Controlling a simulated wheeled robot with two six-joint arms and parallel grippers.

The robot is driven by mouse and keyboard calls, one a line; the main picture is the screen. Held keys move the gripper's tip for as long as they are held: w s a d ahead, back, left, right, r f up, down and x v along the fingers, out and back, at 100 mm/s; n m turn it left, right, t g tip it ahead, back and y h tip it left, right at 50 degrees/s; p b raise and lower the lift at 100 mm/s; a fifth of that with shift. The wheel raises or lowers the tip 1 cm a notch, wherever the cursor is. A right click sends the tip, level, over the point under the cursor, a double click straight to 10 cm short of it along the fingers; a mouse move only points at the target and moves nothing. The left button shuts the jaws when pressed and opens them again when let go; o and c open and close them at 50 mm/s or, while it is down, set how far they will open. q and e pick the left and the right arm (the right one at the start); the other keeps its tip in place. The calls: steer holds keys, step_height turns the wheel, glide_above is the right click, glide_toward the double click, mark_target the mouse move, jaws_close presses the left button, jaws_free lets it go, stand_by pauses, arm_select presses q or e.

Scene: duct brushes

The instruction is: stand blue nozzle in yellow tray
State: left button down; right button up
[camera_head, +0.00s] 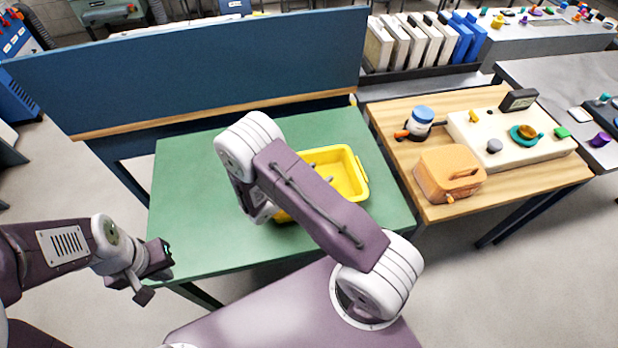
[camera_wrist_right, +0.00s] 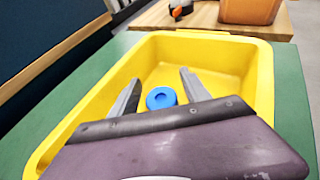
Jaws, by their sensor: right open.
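The yellow tray (camera_head: 347,176) sits on the green table and fills much of the right wrist view (camera_wrist_right: 215,55). The blue nozzle (camera_wrist_right: 161,98) shows in the right wrist view as a round blue ring with a dark centre, inside the tray's outline. It looks upright, but its base is hidden. My right gripper (camera_wrist_right: 160,77) is open over the tray, with one finger on each side of the nozzle and visible gaps. In the head view my right arm hides the nozzle. My left gripper (camera_head: 155,272) is empty and open off the table's front left corner.
The green table (camera_head: 190,190) is clear left of the tray. A blue panel (camera_head: 200,70) stands along its back. A wooden table (camera_head: 440,208) at the right holds an orange box (camera_head: 450,172), a blue-topped pot (camera_head: 421,118) and a cream panel (camera_head: 510,135).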

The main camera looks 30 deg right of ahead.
steer(key=v, duration=1.2)
steer(key=s+d+m+g+y, duration=0.4)
steer(key=s+m+g+y, duration=0.25)
steer(key=s+m, duration=0.35)
steer(key=a+r+m+t+y, duration=0.1)
steer(key=m+y, duration=0.1)
steer(key=m, duration=0.2)
steer(key=a+r+m+t+y, duration=0.1)
steer(key=m+y, duration=0.1)
steer(key=m, duration=0.2)
steer(key=a+r+m+t+y, duration=0.1)
steer(key=m+y, duration=0.1)
steer(key=m, duration=0.2)
steer(key=shift+w+a+r+y, duration=0.15)
steer(key=shift+a+r+y, duration=0.1)
steer(key=shift+r, duration=0.15)
steer(key=shift+d, duration=0.1)
